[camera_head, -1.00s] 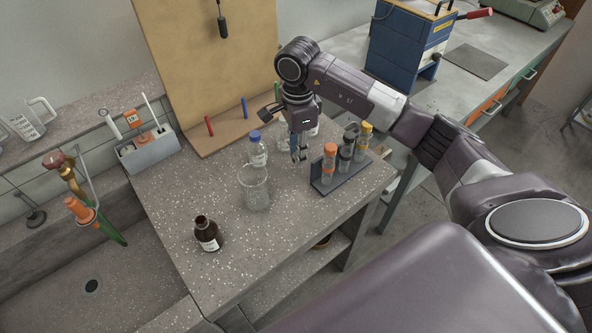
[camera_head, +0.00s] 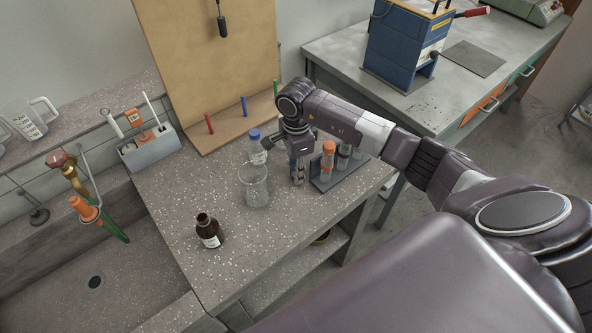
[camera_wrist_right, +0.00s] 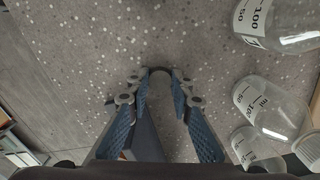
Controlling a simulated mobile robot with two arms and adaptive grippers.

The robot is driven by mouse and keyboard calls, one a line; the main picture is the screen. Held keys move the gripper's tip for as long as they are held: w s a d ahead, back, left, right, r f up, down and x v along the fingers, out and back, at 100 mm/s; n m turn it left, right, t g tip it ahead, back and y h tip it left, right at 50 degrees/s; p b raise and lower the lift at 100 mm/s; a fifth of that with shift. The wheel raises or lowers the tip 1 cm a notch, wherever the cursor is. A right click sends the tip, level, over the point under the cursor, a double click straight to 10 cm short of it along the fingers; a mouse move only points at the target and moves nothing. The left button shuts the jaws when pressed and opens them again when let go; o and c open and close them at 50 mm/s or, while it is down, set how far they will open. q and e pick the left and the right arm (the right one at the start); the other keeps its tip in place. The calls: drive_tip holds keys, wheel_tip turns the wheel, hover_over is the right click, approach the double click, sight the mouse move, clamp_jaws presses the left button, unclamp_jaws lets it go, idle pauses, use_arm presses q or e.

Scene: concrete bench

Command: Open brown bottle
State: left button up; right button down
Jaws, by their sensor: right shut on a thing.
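The brown bottle (camera_head: 208,232) stands upright at the front left of the bench, with a pale label. Its neck looks uncapped, with a dark round mouth at the top. My right gripper (camera_head: 298,178) is well to the right of the bottle, low over the bench between the glass beaker and the tube rack. In the right wrist view my right gripper (camera_wrist_right: 160,84) has its fingertips around a small dark, ring-like thing (camera_wrist_right: 160,71), which looks like a cap; its details are too small to tell. My left gripper is not in view.
A clear beaker (camera_head: 254,187) and a blue-capped bottle (camera_head: 257,152) stand left of my gripper. A rack (camera_head: 322,185) with capped tubes is close on its right. A sink (camera_head: 60,285) lies left of the bench. The bench's front middle is clear.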

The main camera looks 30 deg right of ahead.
drive_tip(key=c, duration=1.7)
unclamp_jaws()
drive_tip(key=shift+f, duration=0.15)
drive_tip(key=shift+r, duration=0.5)
wheel_tip(320, 180, up, 12)
drive_tip(key=b, duration=0.2)
drive_tip(key=shift+f+b, duration=0.25)
drive_tip(key=shift+b, duration=0.05)
